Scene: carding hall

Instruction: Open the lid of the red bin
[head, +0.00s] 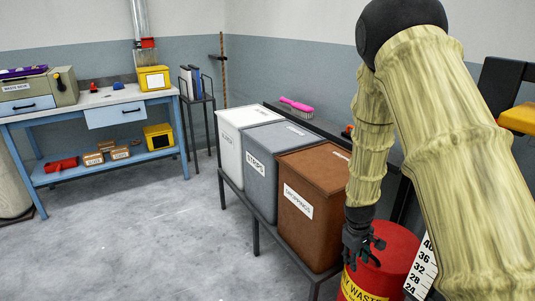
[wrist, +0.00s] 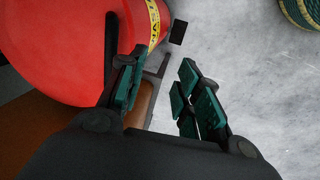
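The red bin (head: 392,262) stands at the lower right of the head view, with a yellow waste label on its side. My arm hides part of its top. In the wrist view its rounded red top (wrist: 55,60) fills the upper left and seems to lie closed, with a dark bar near its edge. A small black flat piece (wrist: 177,33) sticks out low beside the yellow label. My gripper (head: 361,250) is beside the bin's upper left edge. In the wrist view my gripper (wrist: 158,92) is open, with nothing between its fingers; whether a finger touches the bin is unclear.
Brown (head: 315,190), grey (head: 272,153) and white (head: 232,140) bins stand in a row on a dark frame, left of the red bin. A blue workbench (head: 100,108) stands at the back left. The grey floor between is clear.

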